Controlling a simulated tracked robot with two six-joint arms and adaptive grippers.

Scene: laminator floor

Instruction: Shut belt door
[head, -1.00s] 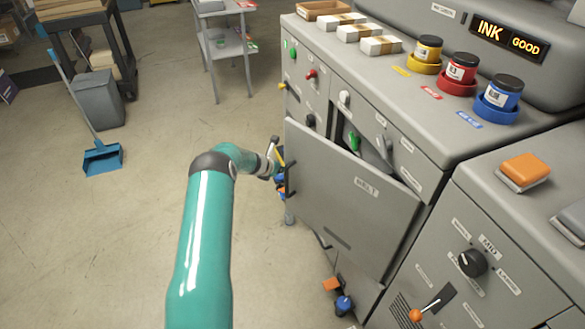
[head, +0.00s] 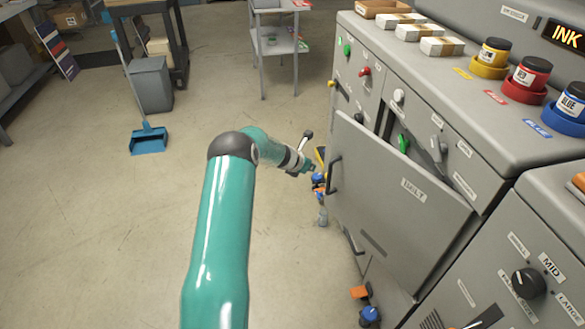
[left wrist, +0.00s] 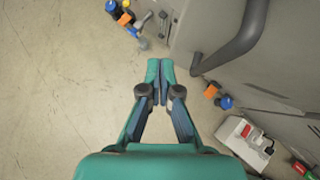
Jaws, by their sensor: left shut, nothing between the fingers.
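The grey belt door (head: 395,205), labelled BELT, stands ajar on the machine front, with a dark gap behind its upper edge. Its dark bar handle (head: 333,174) is near its left edge; the handle also shows in the left wrist view (left wrist: 238,42). My left gripper (head: 313,168) is just left of the handle in the head view, partly hard to make out against coloured parts. In the left wrist view the left gripper (left wrist: 160,66) has its fingertips together and empty, left of the handle and apart from it. My right gripper is not in view.
Blue and orange fittings (head: 319,184) sit low by the door's left edge. Behind the door's gap is a green knob (head: 403,143). Ink pots (head: 529,76) stand on the machine top. Open floor (head: 110,230) lies to the left, with a blue dustpan (head: 148,139) farther back.

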